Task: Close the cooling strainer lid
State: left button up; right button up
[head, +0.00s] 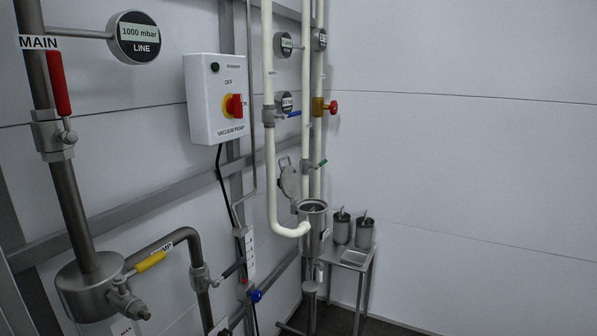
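The cooling strainer (313,228) is a metal cylinder on the white piping, near the middle of the head view. Its top is open, with something dark inside. Its lid (290,180) seems to be the round metal plate standing raised on edge just behind and left of the opening. Neither of my grippers shows in the head view.
A small metal table (345,256) right of the strainer holds two metal canisters. The vacuum pump box (217,98) hangs on the wall. A pipe with a red-handled valve (59,84) and a tank (90,287) stand at left. The right wall is bare.

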aim_at(289, 180)
jog(key=i+l+u, duration=0.3)
jog(key=i+l, duration=0.35)
jog(key=i, duration=0.1)
